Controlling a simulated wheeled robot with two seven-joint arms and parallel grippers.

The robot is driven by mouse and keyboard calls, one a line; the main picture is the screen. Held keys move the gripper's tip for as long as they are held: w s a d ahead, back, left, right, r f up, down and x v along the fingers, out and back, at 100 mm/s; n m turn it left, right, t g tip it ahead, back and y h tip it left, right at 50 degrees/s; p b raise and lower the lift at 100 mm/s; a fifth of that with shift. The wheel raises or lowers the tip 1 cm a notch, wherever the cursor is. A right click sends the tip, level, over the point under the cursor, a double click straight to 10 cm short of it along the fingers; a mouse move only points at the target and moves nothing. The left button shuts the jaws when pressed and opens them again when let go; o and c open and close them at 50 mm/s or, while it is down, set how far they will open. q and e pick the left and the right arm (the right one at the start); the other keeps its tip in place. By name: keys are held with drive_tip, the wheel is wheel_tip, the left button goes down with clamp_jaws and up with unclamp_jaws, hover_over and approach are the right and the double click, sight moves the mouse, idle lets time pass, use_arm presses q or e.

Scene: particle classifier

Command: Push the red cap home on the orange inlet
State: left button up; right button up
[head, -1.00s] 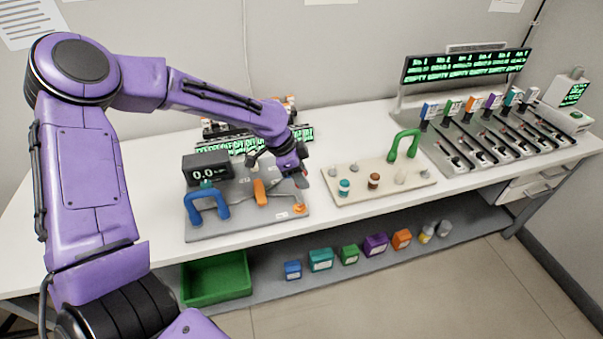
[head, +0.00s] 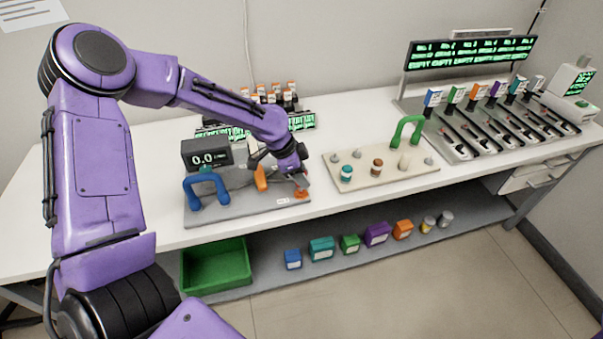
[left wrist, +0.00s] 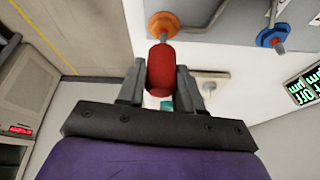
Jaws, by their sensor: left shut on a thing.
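In the left wrist view the red cap (left wrist: 161,68) sits between the two fingers of my left gripper (left wrist: 161,82), which is shut on it. The orange inlet (left wrist: 162,24) lies just beyond the cap's far end, with a grey stem between them. I cannot tell whether the cap touches the inlet's stem. In the head view my left gripper (head: 302,182) is low over the front right corner of the grey panel (head: 250,215), by the orange inlet (head: 301,194). The cap is hidden there by the gripper. My right gripper is not in view.
A blue handle (head: 206,190) and an orange lever (head: 261,178) stand on the panel. A beige board (head: 370,175) with a green handle (head: 407,130) is to its right. A blue inlet (left wrist: 271,38) shows in the wrist view. A green bin (head: 216,268) is below.

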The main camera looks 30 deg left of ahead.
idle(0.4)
use_arm(q)
drive_tip(key=shift+p, duration=0.35)
idle(0.4)
drive_tip(key=shift+p, duration=0.3)
idle(0.5)
drive_tip(key=shift+n+p, duration=0.3)
drive_tip(key=shift+p, duration=0.05)
drive_tip(key=shift+f+b, duration=0.9)
drive_tip(key=shift+f, duration=0.75)
